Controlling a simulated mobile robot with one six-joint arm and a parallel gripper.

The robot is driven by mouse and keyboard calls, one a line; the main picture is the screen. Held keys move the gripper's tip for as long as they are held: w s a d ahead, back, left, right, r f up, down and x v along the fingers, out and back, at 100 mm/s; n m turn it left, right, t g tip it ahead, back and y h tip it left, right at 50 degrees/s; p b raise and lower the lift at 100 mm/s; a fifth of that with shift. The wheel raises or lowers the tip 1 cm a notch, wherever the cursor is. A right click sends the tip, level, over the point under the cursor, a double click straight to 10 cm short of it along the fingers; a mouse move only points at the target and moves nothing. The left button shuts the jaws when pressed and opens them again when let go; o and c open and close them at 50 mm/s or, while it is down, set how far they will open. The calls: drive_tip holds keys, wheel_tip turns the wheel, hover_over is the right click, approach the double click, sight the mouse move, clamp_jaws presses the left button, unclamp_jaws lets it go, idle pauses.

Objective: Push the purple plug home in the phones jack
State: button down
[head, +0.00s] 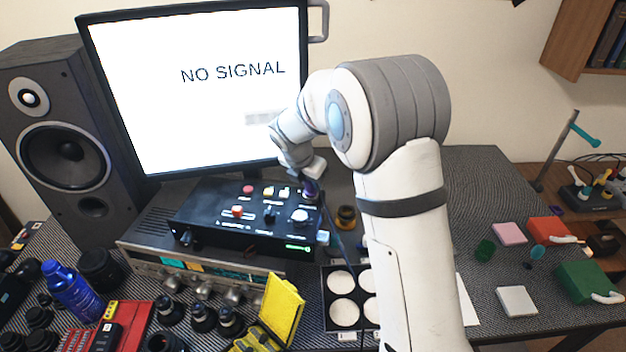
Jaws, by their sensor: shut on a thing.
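The purple plug (311,186) is at the top right of a black control box (210,212), with a dark cable hanging down from it to the right. My gripper (308,175) is shut on the purple plug, just above the box's top panel. The arm reaches in from the right and covers part of the area behind. The phones jack is hidden under the plug and gripper, and I cannot tell how far the plug sits in it.
The box stands on a silver receiver (190,268) before a monitor (200,85). A speaker (65,150) stands left. A tray with round white wells (328,310), a yellow stand (283,308) and lens parts are in front. Colored blocks (510,233) lie right.

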drive_tip(key=shift+f, duration=0.2)
drive_tip(key=c, duration=1.1)
unclamp_jaws()
drive_tip(key=shift+r, duration=0.1)
drive_tip(key=b+v, duration=0.1)
drive_tip(key=v, duration=0.7)
drive_tip(key=s+d+r+m, duration=0.4)
drive_tip(key=s+d+m, duration=0.3)
drive_tip(key=s+m, duration=0.1)
drive_tip(key=s+d+m+y, duration=0.1)
drive_tip(key=s+d+m, duration=0.3)
drive_tip(key=s+m, duration=0.6)
drive_tip(key=s+d+f+m+y, duration=0.1)
drive_tip(key=s+d+m, duration=0.3)
drive_tip(key=s+m, duration=0.6)
drive_tip(key=shift+s+f+m+y, duration=0.2)
drive_tip(key=shift+s+m+y, duration=0.15)
drive_tip(key=shift+s, duration=0.85)
